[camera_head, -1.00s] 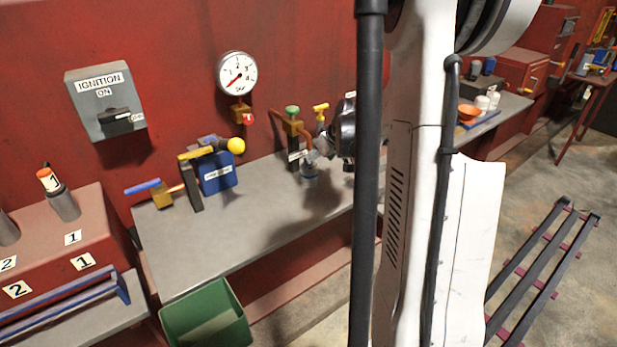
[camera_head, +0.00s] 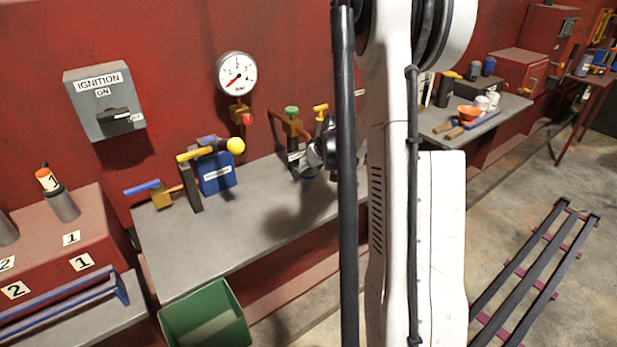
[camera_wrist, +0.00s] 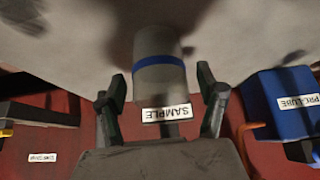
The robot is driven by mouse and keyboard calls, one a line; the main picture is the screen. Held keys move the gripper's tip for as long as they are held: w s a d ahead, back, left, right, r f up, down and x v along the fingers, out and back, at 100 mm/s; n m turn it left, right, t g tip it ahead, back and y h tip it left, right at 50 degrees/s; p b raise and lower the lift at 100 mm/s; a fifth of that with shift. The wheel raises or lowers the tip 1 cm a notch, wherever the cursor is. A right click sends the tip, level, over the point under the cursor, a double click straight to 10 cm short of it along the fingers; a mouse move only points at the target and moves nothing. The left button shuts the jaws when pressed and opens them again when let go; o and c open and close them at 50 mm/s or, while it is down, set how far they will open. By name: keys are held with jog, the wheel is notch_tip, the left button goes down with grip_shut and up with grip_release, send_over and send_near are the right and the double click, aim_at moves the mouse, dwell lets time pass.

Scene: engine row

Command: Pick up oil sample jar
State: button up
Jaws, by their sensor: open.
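The oil sample jar (camera_wrist: 158,80) is a pale, see-through jar with a blue band. In the wrist view it stands between the two spread fingers of my gripper (camera_wrist: 161,88), with a visible gap on each side. An upside-down SAMPLE label (camera_wrist: 167,113) shows just below it; I cannot tell whether it is on the jar or behind it. In the head view my gripper (camera_head: 316,156) is low over the bench by the green-knobbed valve (camera_head: 292,112). The jar is mostly hidden there, with a bit of blue below the gripper.
The grey bench (camera_head: 250,220) is clear in front. A blue pre-lube box (camera_head: 217,178) and yellow-handled lever (camera_head: 205,152) stand to the left. The valve pipework and red wall are close behind. A green bin (camera_head: 205,315) sits below the bench.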

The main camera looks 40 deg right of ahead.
jog(key=shift+c, duration=0.5)
jog(key=c, duration=1.4)
jog(key=shift+r, duration=0.2)
